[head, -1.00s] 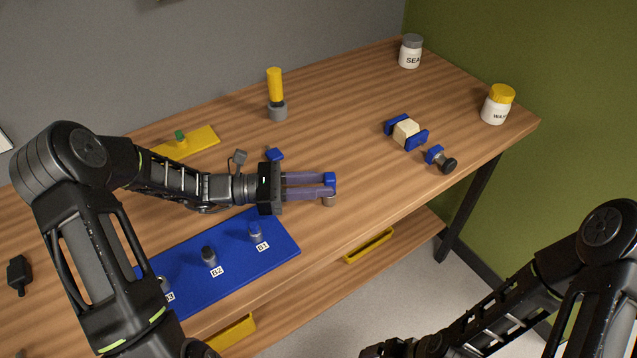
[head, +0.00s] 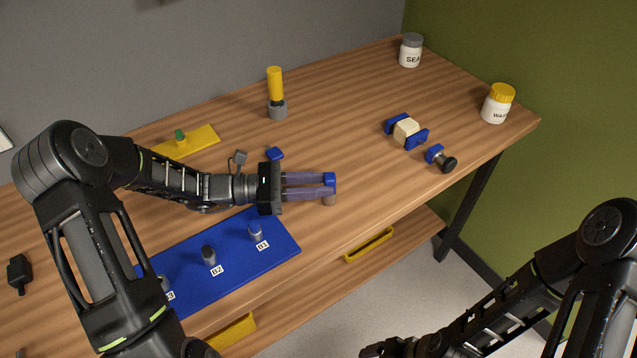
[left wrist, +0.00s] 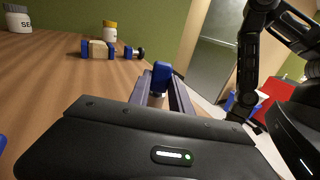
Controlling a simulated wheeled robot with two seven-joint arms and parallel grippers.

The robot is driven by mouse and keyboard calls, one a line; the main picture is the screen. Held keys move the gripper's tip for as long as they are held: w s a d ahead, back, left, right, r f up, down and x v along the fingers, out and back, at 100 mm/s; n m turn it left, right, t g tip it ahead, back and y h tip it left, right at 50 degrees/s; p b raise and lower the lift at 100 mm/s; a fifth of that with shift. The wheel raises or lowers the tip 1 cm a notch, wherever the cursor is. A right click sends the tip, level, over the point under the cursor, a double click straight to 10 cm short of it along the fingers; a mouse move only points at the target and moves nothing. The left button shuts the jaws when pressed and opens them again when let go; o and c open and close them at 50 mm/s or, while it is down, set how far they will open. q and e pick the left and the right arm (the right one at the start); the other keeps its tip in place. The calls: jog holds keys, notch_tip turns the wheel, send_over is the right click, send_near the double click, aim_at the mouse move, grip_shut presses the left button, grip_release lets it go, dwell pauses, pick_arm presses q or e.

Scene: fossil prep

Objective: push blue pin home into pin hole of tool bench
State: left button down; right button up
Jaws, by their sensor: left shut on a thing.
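The blue pin (head: 329,179) is at the fingertips of my left gripper (head: 328,186), above the wooden tool bench. The left gripper is shut on it, reaching to the right with its fingers roughly level. In the left wrist view the blue pin (left wrist: 161,72) stands between the ends of the fingers. A short tan-grey round piece (head: 330,200) shows just under the fingertips. The pin hole itself is not visible, and I cannot tell how deep the pin sits. My right gripper (head: 374,350) is at the bottom edge, dark and partly cut off, its jaws unclear.
The bench (head: 350,95) has free room to the right of the left gripper. A blue board (head: 285,252) with grey pegs lies in front. A blue-ended clamp piece (head: 406,130), a yellow-handled tool (head: 275,85) and two jars (head: 497,104) stand farther off.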

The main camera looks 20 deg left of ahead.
pick_arm(q)
jog(key=shift+f, duration=0.1)
dwell(0.4)
jog(key=c, duration=1.1)
grip_release()
jog(key=shift+p+v, duration=0.6)
jog(key=shift+v, duration=2.9)
